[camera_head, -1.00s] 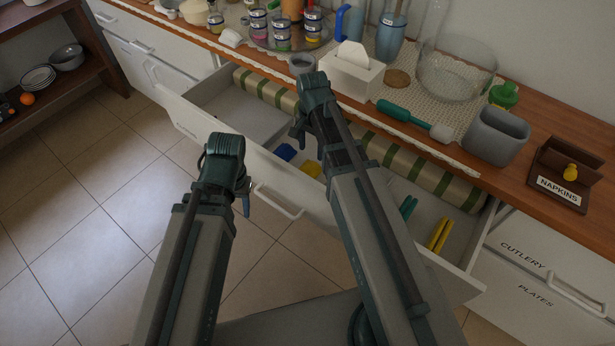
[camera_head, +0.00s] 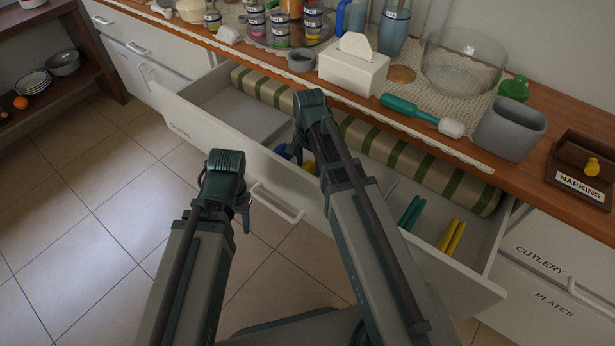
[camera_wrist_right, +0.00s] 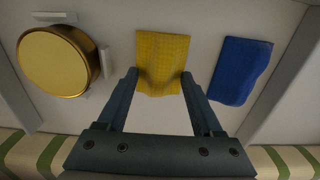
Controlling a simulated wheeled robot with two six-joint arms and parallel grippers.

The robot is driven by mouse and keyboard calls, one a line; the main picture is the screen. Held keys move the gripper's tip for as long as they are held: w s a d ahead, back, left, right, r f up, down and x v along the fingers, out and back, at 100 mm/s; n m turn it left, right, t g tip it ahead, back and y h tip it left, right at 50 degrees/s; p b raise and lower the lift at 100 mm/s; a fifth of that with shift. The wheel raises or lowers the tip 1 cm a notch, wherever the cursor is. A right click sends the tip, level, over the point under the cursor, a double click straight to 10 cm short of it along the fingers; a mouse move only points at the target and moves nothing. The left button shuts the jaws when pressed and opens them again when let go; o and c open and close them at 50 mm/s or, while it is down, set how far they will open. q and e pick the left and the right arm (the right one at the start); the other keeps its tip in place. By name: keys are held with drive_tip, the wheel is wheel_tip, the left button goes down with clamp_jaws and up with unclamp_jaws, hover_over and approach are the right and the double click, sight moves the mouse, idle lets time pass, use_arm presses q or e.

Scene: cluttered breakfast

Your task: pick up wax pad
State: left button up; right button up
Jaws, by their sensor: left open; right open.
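A soft yellow pad (camera_wrist_right: 163,55) lies on the drawer floor in the right wrist view; part of it shows in the head view (camera_head: 309,167). A blue pad (camera_wrist_right: 240,70) lies to its right, and also shows in the head view (camera_head: 283,151). I cannot tell which of them is the wax pad. My right gripper (camera_wrist_right: 160,76) is open, its fingertips on either side of the yellow pad's lower part, with no clear grip on it. My left gripper (camera_head: 243,205) is outside the drawer, in front of it.
A round gold tin (camera_wrist_right: 58,62) lies left of the yellow pad. The open drawer (camera_head: 222,137) has a striped roll (camera_head: 390,150) along its back, and green (camera_head: 411,212) and yellow (camera_head: 451,236) sticks at right. The counter above is crowded.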

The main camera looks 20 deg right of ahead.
sight(309, 163)
clamp_jaws()
idle(0.4)
drive_tip(key=shift+r, duration=0.1)
wheel_tip(309, 163, up, 10)
drive_tip(key=p, duration=1)
